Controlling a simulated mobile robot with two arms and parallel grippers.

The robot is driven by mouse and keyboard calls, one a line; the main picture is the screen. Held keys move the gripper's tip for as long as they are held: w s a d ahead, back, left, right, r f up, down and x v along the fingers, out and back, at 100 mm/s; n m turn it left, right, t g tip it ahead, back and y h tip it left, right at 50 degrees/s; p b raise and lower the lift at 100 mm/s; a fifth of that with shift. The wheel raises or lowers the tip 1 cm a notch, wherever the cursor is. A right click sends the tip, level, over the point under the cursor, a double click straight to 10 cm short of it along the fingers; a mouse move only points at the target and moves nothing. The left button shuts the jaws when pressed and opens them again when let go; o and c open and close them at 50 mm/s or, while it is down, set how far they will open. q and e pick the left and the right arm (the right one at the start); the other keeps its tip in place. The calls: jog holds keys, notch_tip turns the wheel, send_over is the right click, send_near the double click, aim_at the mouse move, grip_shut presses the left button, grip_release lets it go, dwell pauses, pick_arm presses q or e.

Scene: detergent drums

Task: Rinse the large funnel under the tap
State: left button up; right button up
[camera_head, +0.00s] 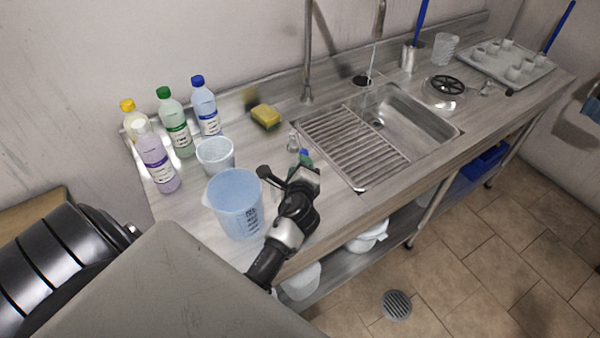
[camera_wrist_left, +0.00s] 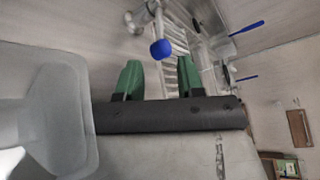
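I cannot make out a large funnel for certain in either view. The tap (camera_head: 374,45) stands behind the sink basin (camera_head: 415,122), its spout over it. My left gripper (camera_head: 300,160) is over the counter's front, right of the translucent jug (camera_head: 235,205), left of the drainboard. In the left wrist view its green fingers (camera_wrist_left: 158,82) are apart with nothing held between them. A blue-tipped grey thing (camera_wrist_left: 160,49) shows beyond them; I cannot tell what it is. A large translucent form (camera_wrist_left: 60,115) fills the left of that view, only partly seen. My right gripper is out of view.
Several capped bottles (camera_head: 178,122) and a clear beaker (camera_head: 216,157) stand at the counter's left. A yellow sponge (camera_head: 266,116) lies at the back. A ribbed drainboard (camera_head: 350,145) adjoins the basin. A tray of cups (camera_head: 500,62) is far right.

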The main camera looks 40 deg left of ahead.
pick_arm(q)
jog(key=shift+v, duration=1.3)
